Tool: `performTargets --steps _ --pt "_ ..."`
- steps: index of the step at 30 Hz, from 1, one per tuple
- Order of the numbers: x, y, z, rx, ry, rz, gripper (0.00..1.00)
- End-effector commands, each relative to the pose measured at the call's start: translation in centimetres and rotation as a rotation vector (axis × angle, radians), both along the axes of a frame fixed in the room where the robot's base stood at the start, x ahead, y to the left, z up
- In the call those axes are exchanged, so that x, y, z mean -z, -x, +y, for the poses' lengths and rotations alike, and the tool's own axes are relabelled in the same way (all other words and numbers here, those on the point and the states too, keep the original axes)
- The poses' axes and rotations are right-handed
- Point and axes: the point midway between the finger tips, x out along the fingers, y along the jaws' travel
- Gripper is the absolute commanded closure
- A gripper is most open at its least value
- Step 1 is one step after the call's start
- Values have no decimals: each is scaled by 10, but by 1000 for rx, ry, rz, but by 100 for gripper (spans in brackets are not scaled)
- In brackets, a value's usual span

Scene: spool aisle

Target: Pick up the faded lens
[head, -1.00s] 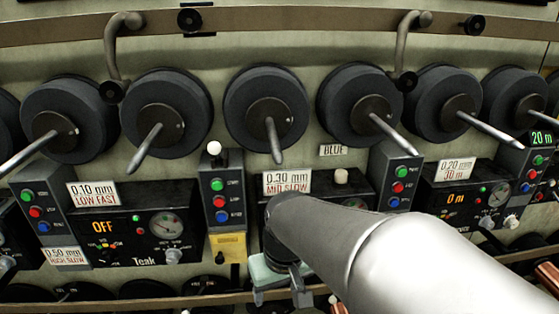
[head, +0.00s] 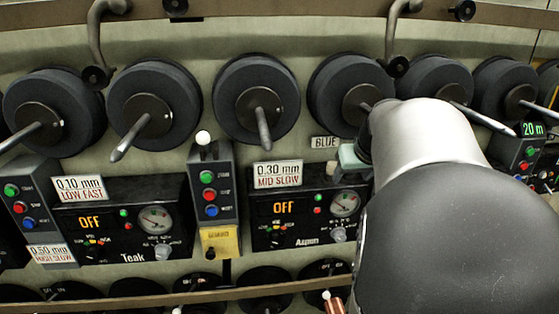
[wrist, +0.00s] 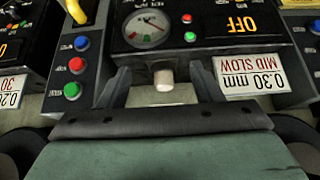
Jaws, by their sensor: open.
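The faded lens looks like a small cream cylinder (wrist: 164,80) on top of the control box marked 0.30 mm MID SLOW. In the wrist view it stands between the two fingers of my gripper (wrist: 162,85), with a gap on each side. My gripper is open and holds nothing. In the head view a sliver of the cream lens (head: 331,168) shows just left of the pale green part of my gripper (head: 350,160).
A white knob (head: 203,138) stands on the button box (head: 211,190) to the left. Dark spools (head: 256,98) with protruding spindles hang above. The 0.30 mm display (head: 284,208) reads OFF.

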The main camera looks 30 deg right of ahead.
Motion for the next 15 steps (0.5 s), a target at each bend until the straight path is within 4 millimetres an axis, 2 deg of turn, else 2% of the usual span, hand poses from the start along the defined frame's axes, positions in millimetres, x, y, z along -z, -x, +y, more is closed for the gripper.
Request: performTargets --steps 3,9,15 --pt "-2 -26 -9 -3 -4 2 41" --pt "-1 -67 -21 -4 -4 2 41" --pt "0 -89 -29 -1 -2 1 41"
